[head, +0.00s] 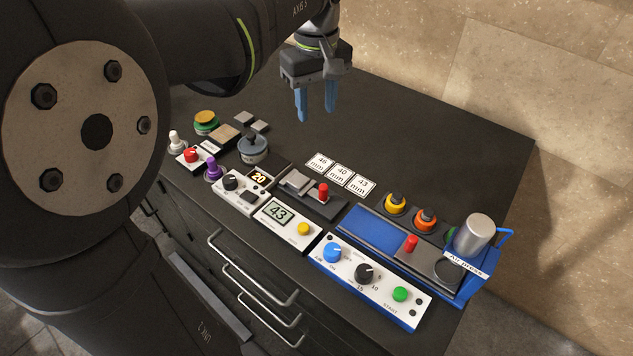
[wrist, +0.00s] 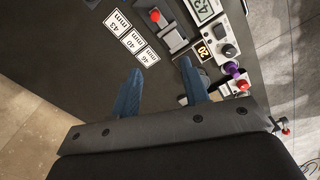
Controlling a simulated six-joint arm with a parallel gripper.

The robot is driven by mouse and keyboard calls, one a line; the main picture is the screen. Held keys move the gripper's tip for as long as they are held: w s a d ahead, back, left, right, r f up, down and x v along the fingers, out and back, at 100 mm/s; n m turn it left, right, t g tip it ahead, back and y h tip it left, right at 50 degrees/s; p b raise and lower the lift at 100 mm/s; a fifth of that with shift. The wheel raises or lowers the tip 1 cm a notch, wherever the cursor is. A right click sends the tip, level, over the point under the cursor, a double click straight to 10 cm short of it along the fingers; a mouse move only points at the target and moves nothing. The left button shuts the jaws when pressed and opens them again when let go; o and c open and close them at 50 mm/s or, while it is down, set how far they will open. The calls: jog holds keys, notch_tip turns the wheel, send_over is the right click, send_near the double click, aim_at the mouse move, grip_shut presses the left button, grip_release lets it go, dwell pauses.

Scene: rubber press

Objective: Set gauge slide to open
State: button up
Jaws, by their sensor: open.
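The gauge slide (head: 311,199) is a dark base with a grey metal block (head: 296,182) at its left part and a red knob (head: 323,190) right of the block. It lies behind the white gauge box (head: 287,224), whose display reads 43. In the wrist view the red knob (wrist: 155,15) and grey block (wrist: 173,40) are at the top middle. My gripper (head: 317,114) has blue fingers, open and empty, above the table's back part, apart from the slide. The fingers also show in the wrist view (wrist: 160,68).
Number cards 46, 40 and 43 (head: 341,173) lie behind the slide. A blue press (head: 370,232) with a metal cylinder (head: 474,236) stands right, its control panel (head: 368,280) in front. Several knobs and switches stand left. The table's back (head: 430,150) is clear.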

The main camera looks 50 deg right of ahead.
aim_at(323, 187)
jog(key=f+m, duration=0.5)
jog(key=f, duration=0.2)
jog(key=s+f+m, duration=0.1)
jog(key=f+m, duration=0.4)
jog(key=f, duration=0.3)
jog(key=s+f+m, duration=0.1)
jog(key=f+m, duration=0.4)
jog(key=f, duration=0.2)
jog(key=shift+s+a+f+m, duration=0.1)
jog(key=shift+a+f+m, duration=0.1)
jog(key=shift+m, duration=0.2)
grip_shut()
